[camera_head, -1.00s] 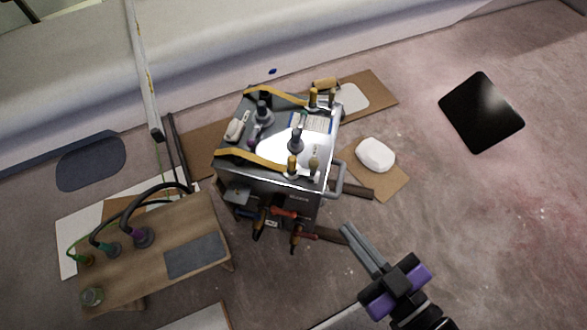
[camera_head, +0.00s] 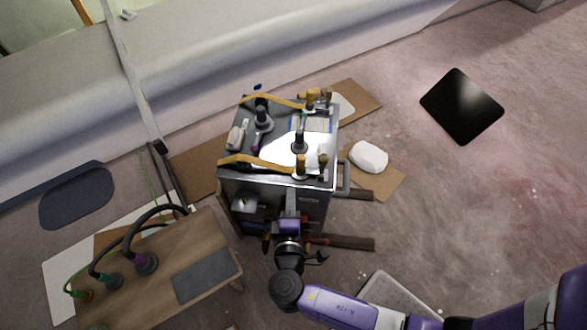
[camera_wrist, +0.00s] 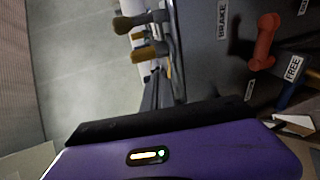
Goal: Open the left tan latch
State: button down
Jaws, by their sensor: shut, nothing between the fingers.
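The metal cart (camera_head: 310,205) stands mid-picture in the head view. Two tan straps run across its top, the near one (camera_head: 255,161) and the far one (camera_head: 272,99). Tan-topped posts stand at their right ends, near (camera_head: 300,164) and far (camera_head: 311,98). I cannot tell which part is the left tan latch. My gripper (camera_head: 291,192) is shut and empty at the cart's front face, just below the near strap and post. In the wrist view two tan handles (camera_wrist: 150,53) show beyond my dark fingers, apart from them.
A red handle (camera_wrist: 263,42) and a blue one (camera_wrist: 287,94) sit by BRAKE and FREE labels on the cart's face. A side handle (camera_head: 345,177) juts right. A wooden bench (camera_head: 150,270) with hoses stands at the left. The floor at the right is mostly clear.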

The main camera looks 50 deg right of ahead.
jog(key=s+d+r+h, duration=0.1)
jog(key=s+d+r+m+g+h, duration=0.1)
jog(key=s+r+h, duration=0.1)
jog(key=shift+s, duration=0.25)
jog(key=x, duration=1)
jog(key=shift+r+p, duration=0.2)
jog(key=shift+p, duration=0.1)
jog(key=shift+s+d+m, duration=0.1)
jog(key=shift+s+m, duration=0.05)
jog(key=shift+m, duration=0.15)
